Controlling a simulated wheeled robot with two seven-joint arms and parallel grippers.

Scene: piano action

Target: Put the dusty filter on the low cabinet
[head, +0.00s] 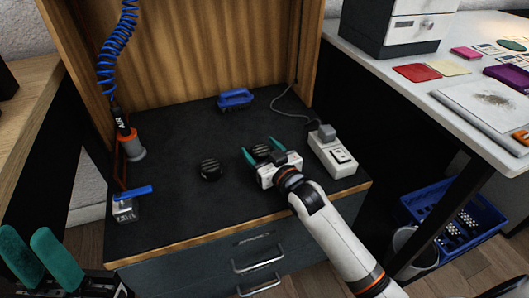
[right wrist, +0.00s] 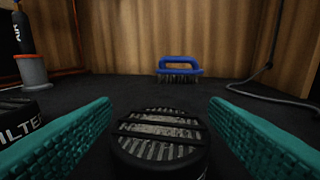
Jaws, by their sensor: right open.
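Two round black slatted filters lie on a dark-topped drawer unit (head: 180,222); I cannot tell whether this unit is the low cabinet. One filter (head: 262,151), with pale grey dust between its slats in the right wrist view (right wrist: 160,137), sits between the fingers of my right gripper (head: 262,153). That gripper is open, with a gap on both sides of the filter. The other filter (head: 209,170) lies to the left; its lettered side shows partly in the right wrist view (right wrist: 20,118). My left gripper (head: 37,250) is empty at the lower left, its teal fingers apart.
A blue brush (head: 235,98) lies behind the filters. A white power box (head: 332,155) with a grey cord is right of my right gripper. A blue-handled tool (head: 126,205) and hose stand left. A white table (head: 480,135) is at right, a blue crate (head: 455,220) below it.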

